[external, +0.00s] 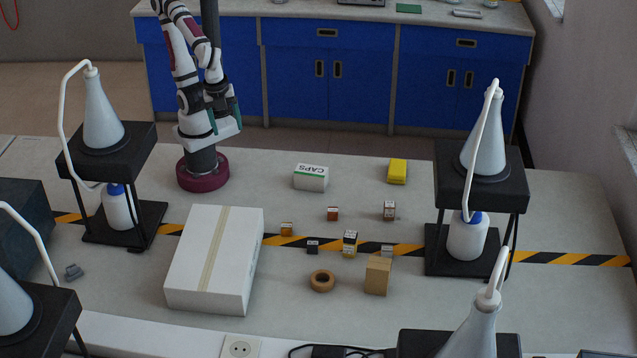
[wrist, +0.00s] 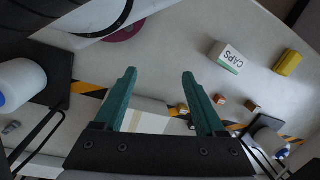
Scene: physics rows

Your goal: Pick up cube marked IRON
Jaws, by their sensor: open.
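Several small labelled cubes stand on the table to the right of my arm in the external view. They include a red-brown cube (external: 333,213), a brown one with a pale label (external: 389,210), an orange one (external: 287,229), a dark one (external: 313,247), a yellow-and-black stack (external: 349,243) and a grey one (external: 387,251). Their lettering is too small to read, so I cannot tell which is marked IRON. My gripper (external: 225,114) is high above the table near my base, away from the cubes. Its teal fingers are apart and empty in the wrist view (wrist: 159,74).
A large white box (external: 195,258) lies left of the cubes. A CAPS box (external: 311,178) and yellow block (external: 397,171) lie behind them. A cardboard box (external: 377,276) and tape roll (external: 322,281) are in front. Black stands with flasks (external: 480,165) flank the area.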

